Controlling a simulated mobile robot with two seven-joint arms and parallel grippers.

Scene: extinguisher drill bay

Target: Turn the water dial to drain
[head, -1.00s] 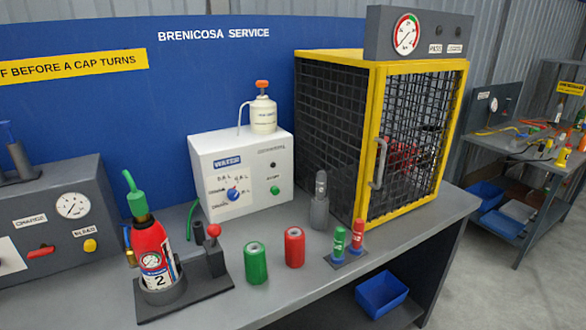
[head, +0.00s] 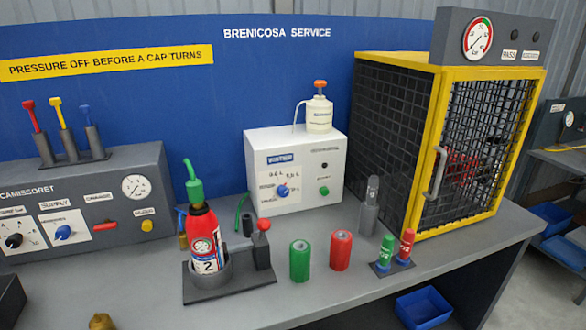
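The white water box (head: 328,160) stands at the back of the bench, against the blue backboard. Its front carries a blue dial (head: 282,190) on a white label plate with small markings. The markings are too small to read, so I cannot tell which setting the dial points at. A green button (head: 324,191) sits to the right of the dial. A cream bottle with an orange cap (head: 319,117) stands on top of the box.
A red extinguisher (head: 204,240) with a green fitting stands in a dark holder, front left of the box. Green (head: 300,261) and red (head: 340,250) cylinders stand before the box. A yellow-framed cage (head: 428,140) is at right, a grey control panel (head: 90,200) at left.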

